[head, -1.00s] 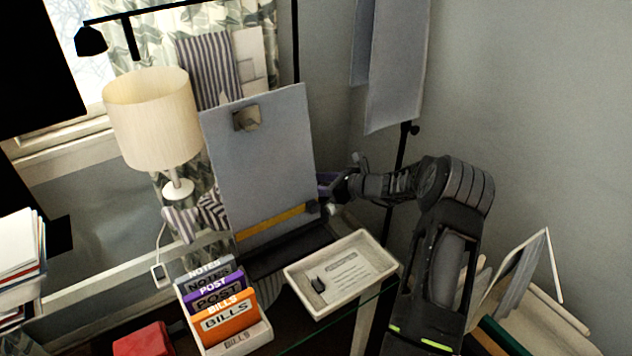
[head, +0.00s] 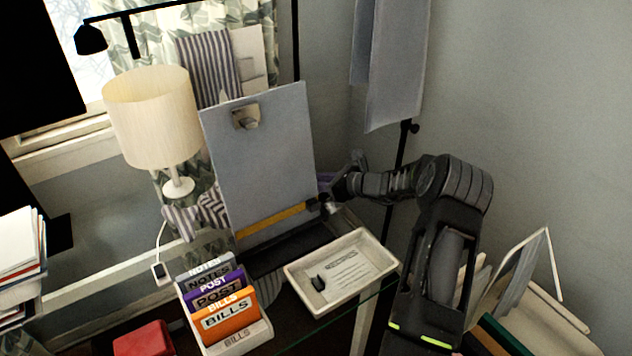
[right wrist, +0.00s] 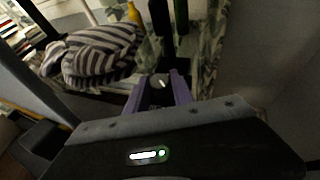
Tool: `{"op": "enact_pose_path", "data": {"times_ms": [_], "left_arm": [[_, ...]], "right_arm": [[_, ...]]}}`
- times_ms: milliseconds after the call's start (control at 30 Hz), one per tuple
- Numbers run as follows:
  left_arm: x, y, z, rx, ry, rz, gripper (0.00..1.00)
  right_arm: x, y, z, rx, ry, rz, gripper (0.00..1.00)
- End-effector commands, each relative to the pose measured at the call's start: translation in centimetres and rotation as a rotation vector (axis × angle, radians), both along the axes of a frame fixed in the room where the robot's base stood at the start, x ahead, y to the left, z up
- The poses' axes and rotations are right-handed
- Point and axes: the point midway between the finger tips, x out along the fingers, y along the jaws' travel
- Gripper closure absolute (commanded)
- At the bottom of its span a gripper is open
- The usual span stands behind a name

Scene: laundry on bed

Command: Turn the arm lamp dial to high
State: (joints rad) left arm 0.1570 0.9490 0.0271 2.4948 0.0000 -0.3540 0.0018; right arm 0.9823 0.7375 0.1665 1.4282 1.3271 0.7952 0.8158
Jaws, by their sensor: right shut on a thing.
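A small round grey dial (right wrist: 159,83) with a pale mark shows between the purple fingers of my right gripper (right wrist: 159,92) in the right wrist view. The gripper is shut on it. In the head view, my right gripper (head: 325,184) reaches in from the right, and its fingertips are mostly hidden behind a grey board. The dial cannot be made out in the head view. A black lamp head (head: 91,39) on a thin black arm hangs at the upper left; I cannot tell whether the dial belongs to it. My left gripper is not in view.
The upright grey board (head: 262,165) stands close left of my right gripper. A shallow tray (head: 342,272), a letter holder (head: 235,340) and a cream-shaded lamp (head: 152,118) are nearby. A striped cloth (right wrist: 100,52) lies beyond the gripper. A wall closes the right side.

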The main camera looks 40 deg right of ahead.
Motion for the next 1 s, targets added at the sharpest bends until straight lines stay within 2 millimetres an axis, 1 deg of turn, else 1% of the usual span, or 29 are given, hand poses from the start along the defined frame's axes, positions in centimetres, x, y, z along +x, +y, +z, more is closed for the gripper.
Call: {"op": "enact_pose_path", "data": {"times_ms": [167, 400, 700, 733, 1000], "left_arm": [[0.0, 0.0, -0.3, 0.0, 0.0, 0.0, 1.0], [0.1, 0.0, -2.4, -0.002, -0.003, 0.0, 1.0], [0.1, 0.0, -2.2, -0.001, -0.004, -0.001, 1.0], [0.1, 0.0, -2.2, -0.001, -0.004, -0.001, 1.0], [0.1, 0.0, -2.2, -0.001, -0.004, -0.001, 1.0]], "right_arm": [[0.0, 0.0, -0.1, 0.0, -0.001, -0.009, 1.0], [0.0, 0.2, -0.1, 0.0, -0.006, -0.117, 1.0], [0.0, 0.2, 0.1, 0.0, -0.001, -0.137, 1.0], [0.0, 0.2, 0.1, 0.0, -0.001, -0.136, 0.71], [-0.1, 0.2, 0.0, 0.0, 0.0, -0.135, 0.5]]}}
